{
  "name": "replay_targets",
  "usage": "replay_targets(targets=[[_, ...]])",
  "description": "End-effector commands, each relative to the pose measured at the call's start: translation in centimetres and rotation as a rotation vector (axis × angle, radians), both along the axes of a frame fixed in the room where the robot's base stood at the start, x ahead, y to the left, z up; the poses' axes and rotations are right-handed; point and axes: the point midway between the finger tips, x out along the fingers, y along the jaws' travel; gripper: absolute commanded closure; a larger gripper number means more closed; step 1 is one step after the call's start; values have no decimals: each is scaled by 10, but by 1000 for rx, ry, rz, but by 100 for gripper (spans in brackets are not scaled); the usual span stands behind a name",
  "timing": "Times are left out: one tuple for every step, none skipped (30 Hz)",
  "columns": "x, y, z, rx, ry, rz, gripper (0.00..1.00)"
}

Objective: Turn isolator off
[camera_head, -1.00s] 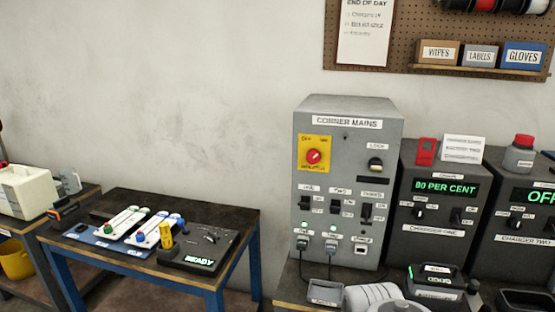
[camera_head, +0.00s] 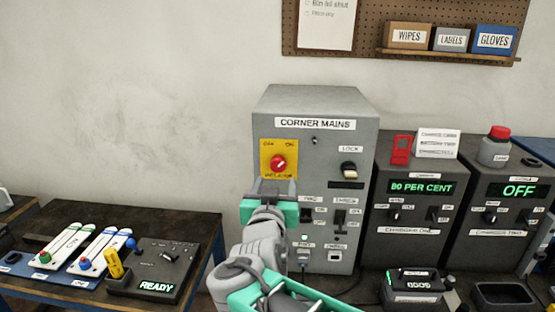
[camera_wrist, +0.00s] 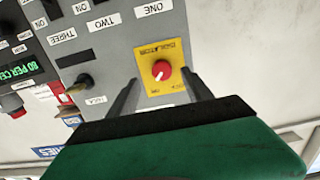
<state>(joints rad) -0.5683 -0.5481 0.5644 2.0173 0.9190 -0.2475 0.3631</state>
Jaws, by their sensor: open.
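The isolator is a red round knob (camera_head: 278,164) on a yellow plate (camera_head: 266,174) on the grey CORNER MAINS cabinet (camera_head: 318,104). Its white mark points up and right, toward the ON side of the plate. My gripper (camera_head: 277,184) is open and empty, just below the knob in the head view. In the wrist view, which is turned over, the red knob (camera_wrist: 161,70) shows between the two spread fingers (camera_wrist: 160,84). I cannot tell how far the fingertips are from the panel. My arm hides the cabinet's lower left part, including some switches.
A LOCK key switch (camera_head: 348,171) sits to the knob's right, with switches below. CHARGER ONE (camera_head: 412,230) stands close right of the cabinet, reading 80 PER CENT. CHARGER TWO (camera_head: 510,234) reads OFF. A bench with a READY box (camera_head: 158,285) stands at left.

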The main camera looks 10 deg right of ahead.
Motion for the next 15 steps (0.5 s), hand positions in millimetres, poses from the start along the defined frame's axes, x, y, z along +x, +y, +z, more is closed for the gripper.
replay_targets(targets=[[2,4,9,-10,-29,3,41],[4,3,12,-14,-40,2,41],[8,1,13,-15,-44,0,41],[12,-1,14,-16,-44,-3,41],[17,-3,14,-16,-43,-3,41],[24,-6,14,-16,-42,-5,41],[30,-9,14,-15,-41,-6,41],[36,-10,14,-17,-41,-6,41],[43,-13,14,-16,-41,-5,41],[49,-15,14,-15,-40,-6,41],[54,-17,13,-14,-41,-5,41],[60,-18,14,-16,-41,-4,41],[64,-20,13,-15,-42,-4,41],[67,-20,13,-15,-42,-3,41],[71,-21,12,-14,-41,-3,41]])
